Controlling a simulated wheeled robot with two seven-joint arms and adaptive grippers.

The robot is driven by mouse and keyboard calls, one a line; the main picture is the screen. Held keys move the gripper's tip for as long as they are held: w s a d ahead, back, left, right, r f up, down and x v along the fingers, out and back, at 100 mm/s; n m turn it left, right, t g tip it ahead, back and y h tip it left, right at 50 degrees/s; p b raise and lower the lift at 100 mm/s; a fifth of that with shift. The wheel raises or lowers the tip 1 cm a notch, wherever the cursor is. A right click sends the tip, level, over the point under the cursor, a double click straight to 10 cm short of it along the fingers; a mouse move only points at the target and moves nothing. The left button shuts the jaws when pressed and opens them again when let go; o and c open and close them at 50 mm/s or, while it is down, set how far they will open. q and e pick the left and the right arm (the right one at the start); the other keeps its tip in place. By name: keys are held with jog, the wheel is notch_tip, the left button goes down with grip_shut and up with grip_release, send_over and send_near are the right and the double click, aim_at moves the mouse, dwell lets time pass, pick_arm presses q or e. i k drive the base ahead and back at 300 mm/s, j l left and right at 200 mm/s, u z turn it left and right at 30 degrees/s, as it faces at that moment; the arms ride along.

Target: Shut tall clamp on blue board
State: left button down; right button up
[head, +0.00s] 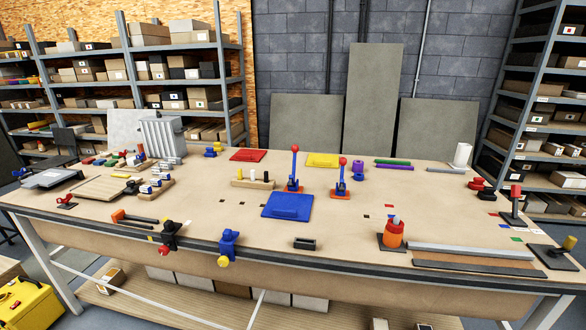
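A blue board (287,207) lies flat near the middle of the table, with a raised bar on it. A tall clamp (294,172) with an upright blue lever and a red ball knob stands at the board's back edge, on an orange-red base. A shorter similar clamp (341,180) stands to its right, also with its lever upright. I cannot tell whether the tall clamp's foot touches the board. Neither of my grippers is in view.
A red panel (248,155) and a yellow panel (323,160) lie behind. A wooden block with pegs (252,182) stands left of the tall clamp. A black clamp (170,237) and a blue clamp (229,243) sit on the front edge.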

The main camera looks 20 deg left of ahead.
aim_at(295, 148)
jog(key=i+j, duration=0.15)
jog(key=j, duration=0.2)
jog(key=i+j+z, duration=0.1)
jog(key=j, duration=0.25)
jog(key=i+j, duration=0.25)
jog(key=j, duration=0.15)
jog(key=i+j+z, duration=0.1)
jog(key=j, duration=0.25)
jog(key=i+j, duration=0.2)
jog(key=j, duration=0.15)
